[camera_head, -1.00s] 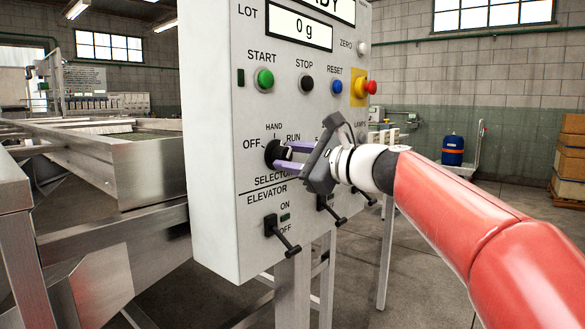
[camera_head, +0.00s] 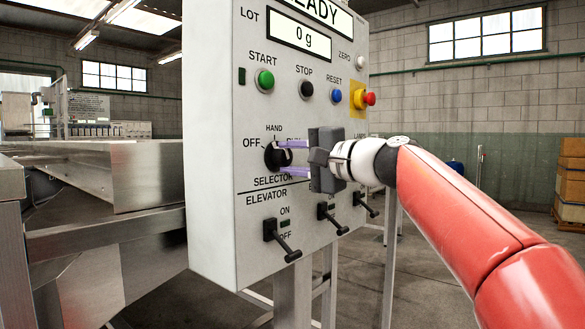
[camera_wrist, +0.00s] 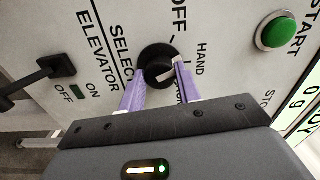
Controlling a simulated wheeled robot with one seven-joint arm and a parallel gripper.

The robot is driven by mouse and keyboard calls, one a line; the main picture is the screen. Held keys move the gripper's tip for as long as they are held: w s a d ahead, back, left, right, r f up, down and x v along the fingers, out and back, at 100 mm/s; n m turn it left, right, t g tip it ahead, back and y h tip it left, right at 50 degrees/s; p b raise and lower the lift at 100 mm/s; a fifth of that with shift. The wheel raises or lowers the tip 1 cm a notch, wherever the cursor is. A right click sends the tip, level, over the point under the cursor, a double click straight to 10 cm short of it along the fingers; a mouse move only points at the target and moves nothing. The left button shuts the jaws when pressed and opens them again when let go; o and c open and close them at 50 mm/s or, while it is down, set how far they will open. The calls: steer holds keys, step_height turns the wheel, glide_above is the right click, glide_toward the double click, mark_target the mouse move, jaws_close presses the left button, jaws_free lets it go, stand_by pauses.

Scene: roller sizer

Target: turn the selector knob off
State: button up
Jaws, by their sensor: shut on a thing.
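The black round selector knob (camera_head: 271,157) is on the grey panel, with OFF at its left, HAND above and RUN at its upper right. A white mark shows on the knob's right side, away from OFF. My gripper (camera_head: 281,158) comes in from the right, its two purple fingers one above the other at the knob. It is shut on the knob. In the wrist view the knob (camera_wrist: 154,58) sits at the fingertips (camera_wrist: 163,82), and the fingers partly cover the RUN label.
START (camera_head: 264,80), STOP (camera_head: 306,88) and RESET (camera_head: 336,96) buttons sit above. A red emergency button (camera_head: 369,98) sticks out at right. Elevator lever (camera_head: 281,240) and more black levers protrude below. A metal machine (camera_head: 140,175) stands at left.

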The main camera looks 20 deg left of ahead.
steer(key=n, duration=0.1)
steer(key=n+b, duration=0.1)
steer(key=n, duration=0.1)
steer(key=n+b, duration=0.1)
steer(key=shift+f+n, duration=0.25)
steer(key=shift+n, duration=0.05)
steer(key=shift+n+b, duration=0.55)
steer(key=shift+n, duration=1.05)
steer(key=o, duration=1)
steer(key=shift+r, duration=0.15)
steer(key=shift+c, duration=0.2)
steer(key=b+v, duration=0.2)
steer(key=v, duration=0.5)
steer(key=shift+d, duration=0.4)
steer(key=shift+s, duration=0.1)
